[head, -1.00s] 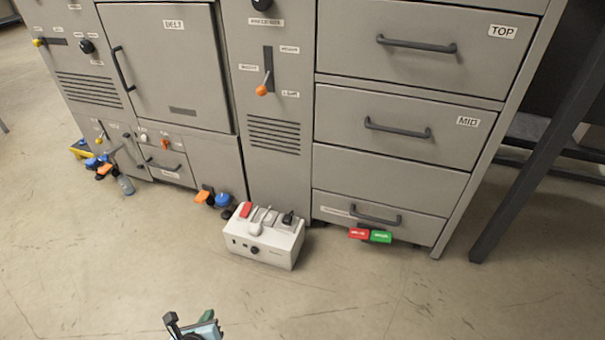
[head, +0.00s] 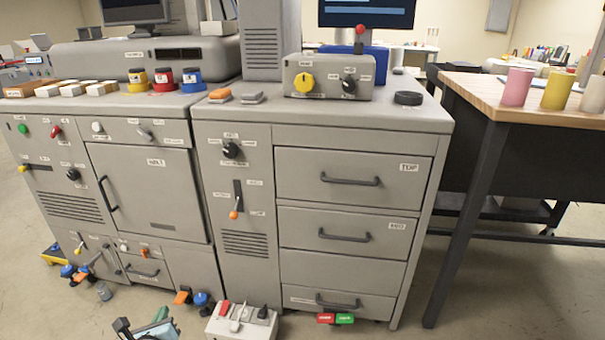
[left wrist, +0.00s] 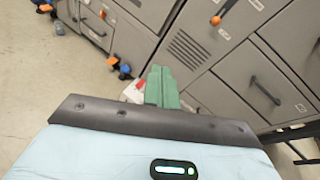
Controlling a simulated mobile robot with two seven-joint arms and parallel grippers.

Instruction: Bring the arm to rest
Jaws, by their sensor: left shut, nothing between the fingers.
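My left gripper (head: 160,322) shows at the bottom of the head view, low in front of the grey machine cabinet and left of the white switch box. In the left wrist view its green fingers (left wrist: 161,88) are together with nothing between them. The fingers point toward the cabinet and partly cover the white switch box (left wrist: 133,91). My right gripper is in neither view.
The grey cabinet (head: 360,262) with drawers fills the middle. The white switch box (head: 241,325) stands on the floor before it. A wooden-topped table (head: 477,88) with cups stands at the right. Floor is free at the lower right.

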